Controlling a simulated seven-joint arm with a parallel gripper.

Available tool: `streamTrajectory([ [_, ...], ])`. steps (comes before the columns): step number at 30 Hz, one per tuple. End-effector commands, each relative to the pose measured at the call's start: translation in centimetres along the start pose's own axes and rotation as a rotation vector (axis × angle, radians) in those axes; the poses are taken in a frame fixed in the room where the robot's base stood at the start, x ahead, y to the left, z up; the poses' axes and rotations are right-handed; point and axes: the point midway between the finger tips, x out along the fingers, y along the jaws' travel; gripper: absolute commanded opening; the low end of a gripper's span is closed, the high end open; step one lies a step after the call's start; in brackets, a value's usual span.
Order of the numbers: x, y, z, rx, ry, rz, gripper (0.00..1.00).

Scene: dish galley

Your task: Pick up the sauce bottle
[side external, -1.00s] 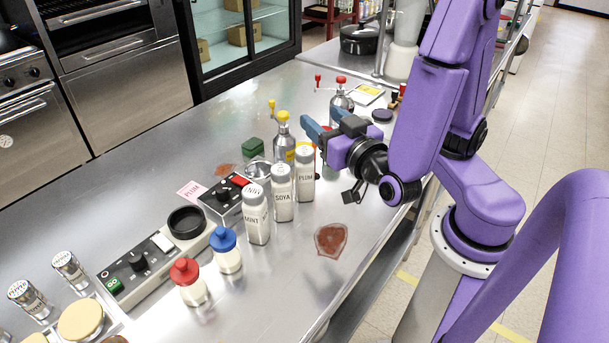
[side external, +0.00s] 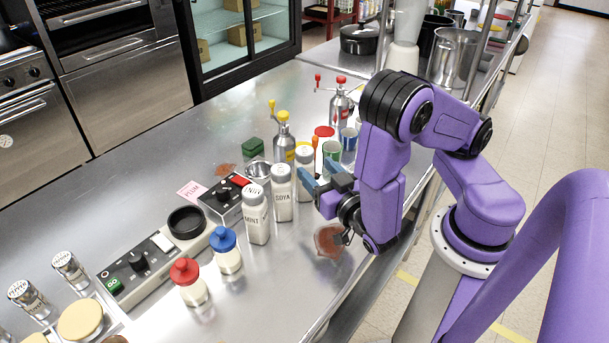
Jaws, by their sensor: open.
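Three white labelled bottles are the likely sauce bottles. The MINT bottle (side external: 256,218) and the SOYA bottle (side external: 282,194) stand upright on the steel counter. My gripper (side external: 318,180) is open, low over the counter, just right of the SOYA bottle. Its blue fingers point left. They cover the place where the PLUM bottle stood, and its label is hidden. A pale, yellow-edged top (side external: 304,152) shows just behind the fingers. I cannot tell whether it is the PLUM bottle's or another thing's. A pink PLUM card (side external: 191,190) lies to the left.
A brown spill (side external: 328,240) lies beneath my wrist. Behind the gripper stand a green cup (side external: 331,151), a blue cup (side external: 348,139) and yellow-topped (side external: 284,137) and red-topped (side external: 340,104) metal dispensers. Red-capped (side external: 187,283) and blue-capped (side external: 227,252) bottles are at front left.

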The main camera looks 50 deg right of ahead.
Motion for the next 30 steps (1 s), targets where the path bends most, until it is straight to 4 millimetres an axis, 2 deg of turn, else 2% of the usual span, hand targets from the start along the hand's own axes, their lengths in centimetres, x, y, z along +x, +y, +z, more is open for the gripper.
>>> streamTrajectory([
  [15, 5.9, 0.1, -0.1, 0.000, 0.000, 0.003, 0.59],
  [25, 6.4, 0.0, -0.1, 0.000, 0.001, -0.001, 0.59],
  [26, 6.4, 0.0, -0.1, 0.000, 0.001, -0.001, 0.53],
  [30, 6.4, 0.0, -0.1, 0.000, 0.000, -0.001, 0.07],
])
